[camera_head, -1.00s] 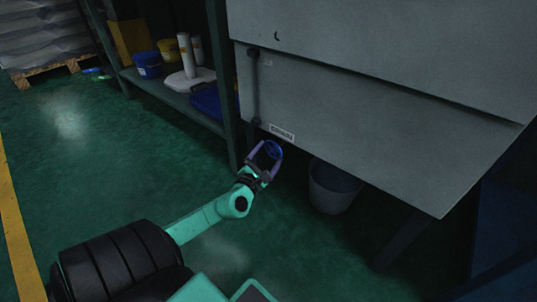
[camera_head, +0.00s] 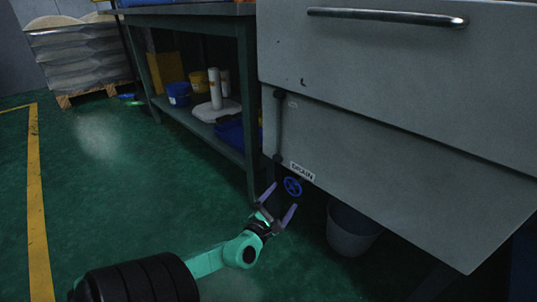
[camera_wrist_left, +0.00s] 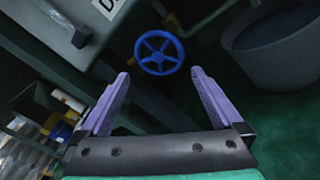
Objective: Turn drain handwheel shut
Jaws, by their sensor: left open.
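The drain handwheel (camera_head: 293,187) is a small blue spoked wheel under the DRAIN label (camera_head: 302,172) at the lower edge of the grey tank. In the left wrist view the handwheel (camera_wrist_left: 159,53) shows whole, ahead of my fingers and roughly centred between them. My left gripper (camera_head: 279,200) is open and empty, with its purple fingertips pointing toward the wheel. A gap shows between the fingertips (camera_wrist_left: 160,76) and the wheel in the wrist view. My right gripper is not in view.
A grey bucket (camera_head: 352,228) stands on the floor right of the handwheel, below the tank (camera_head: 400,150). A shelf bench (camera_head: 200,128) with tubs stands to the left. A pallet of sacks (camera_head: 80,60) is at the back left. The green floor at left is clear.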

